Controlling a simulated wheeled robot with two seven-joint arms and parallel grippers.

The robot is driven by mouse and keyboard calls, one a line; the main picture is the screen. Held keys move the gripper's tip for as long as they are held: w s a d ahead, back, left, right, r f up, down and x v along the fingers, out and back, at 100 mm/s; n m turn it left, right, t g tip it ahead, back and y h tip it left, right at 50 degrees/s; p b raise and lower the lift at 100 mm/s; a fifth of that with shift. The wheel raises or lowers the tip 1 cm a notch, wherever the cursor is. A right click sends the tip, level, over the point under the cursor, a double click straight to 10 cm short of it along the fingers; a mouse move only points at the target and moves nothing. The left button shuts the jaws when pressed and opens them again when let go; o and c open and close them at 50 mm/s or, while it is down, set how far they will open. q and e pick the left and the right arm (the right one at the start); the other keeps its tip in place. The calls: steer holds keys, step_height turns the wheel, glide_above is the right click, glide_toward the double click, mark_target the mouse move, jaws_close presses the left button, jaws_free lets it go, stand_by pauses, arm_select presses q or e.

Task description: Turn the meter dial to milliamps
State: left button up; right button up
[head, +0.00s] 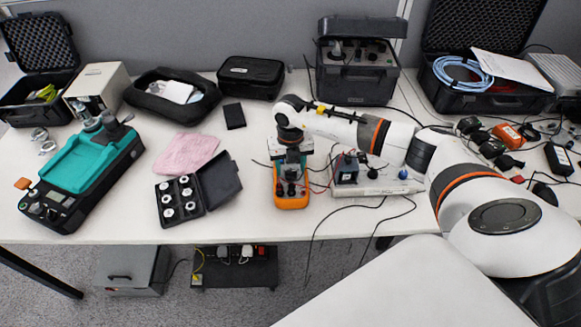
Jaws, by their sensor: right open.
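An orange and dark multimeter (292,201) lies on the white table near its front edge, in the middle of the head view. My right gripper (290,170) is directly over the meter, pointing down. It covers the upper and middle part of the meter, so I cannot see the dial or where it points. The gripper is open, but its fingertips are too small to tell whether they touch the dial. Thin leads run from near the meter to the right. My left gripper is not in the head view.
A small dark device (347,168) with wires stands right of the meter. An open black case of round weights (182,200) lies to the left, with a teal machine (85,165) beyond. A black instrument case (357,75) stands behind. Bare table (250,215) lies left of the meter.

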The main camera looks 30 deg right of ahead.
mark_target(291, 170)
step_height(291, 170, up, 11)
steer(key=b, duration=0.1)
stand_by(0.6)
